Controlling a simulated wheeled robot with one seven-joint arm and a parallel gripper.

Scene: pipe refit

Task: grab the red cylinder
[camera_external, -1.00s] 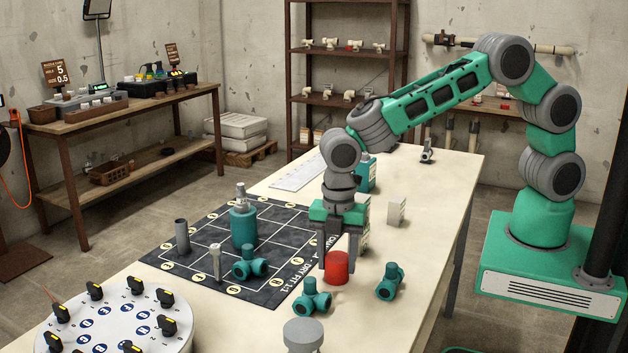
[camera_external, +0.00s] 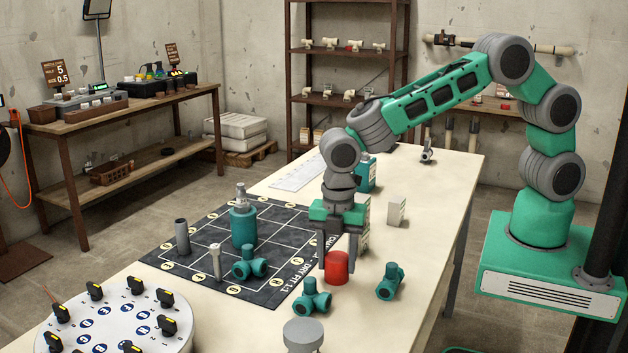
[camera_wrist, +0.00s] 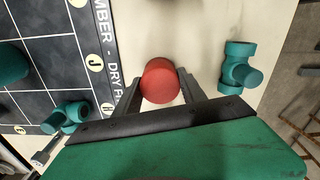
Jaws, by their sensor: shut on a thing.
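The red cylinder (camera_external: 337,268) stands upright on the pale table, just off the right edge of the dark grid mat (camera_external: 278,279). My gripper (camera_external: 338,264) points down over it, with a finger on each side. In the wrist view the red cylinder (camera_wrist: 160,81) sits between the two fingertips of my gripper (camera_wrist: 158,88), which are shut on it. The cylinder appears to be still at table height; any small gap beneath it cannot be told.
Teal pipe fittings lie close by: one in front (camera_external: 312,297), one to the right (camera_external: 390,282) and one on the mat (camera_external: 249,264). A grey round piece (camera_external: 303,335) stands at the front. A pale block (camera_external: 396,211) stands behind. The table's right side is mostly clear.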

